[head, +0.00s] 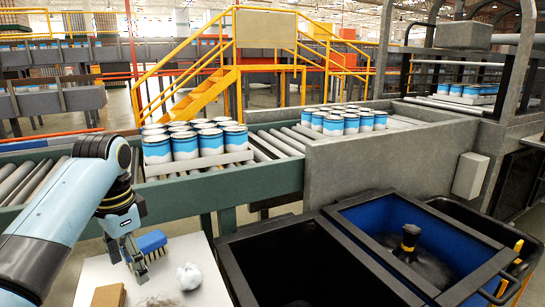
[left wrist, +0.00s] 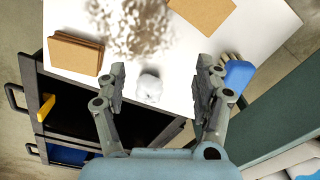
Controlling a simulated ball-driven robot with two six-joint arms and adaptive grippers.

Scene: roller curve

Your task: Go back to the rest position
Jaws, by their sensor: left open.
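My left gripper (head: 136,268) hangs above a white tabletop (head: 205,255) in the head view, fingers pointing down. In the left wrist view my left gripper (left wrist: 160,80) is open, with nothing between its fingers. A crumpled white ball (left wrist: 149,88) shows beyond the gap, lying on the table; it also shows in the head view (head: 189,277), to the right of the gripper. A blue brush (head: 152,241) lies just behind the fingers in the head view and beside the right finger in the left wrist view (left wrist: 238,76). My right gripper is in neither view.
A brown block (head: 108,295) and a fuzzy brownish pile (head: 157,300) lie on the table's near part. Two dark bins (head: 310,262) (head: 350,215) stand to the right. Behind is a roller conveyor (head: 270,150) carrying blue-and-white cans (head: 185,147).

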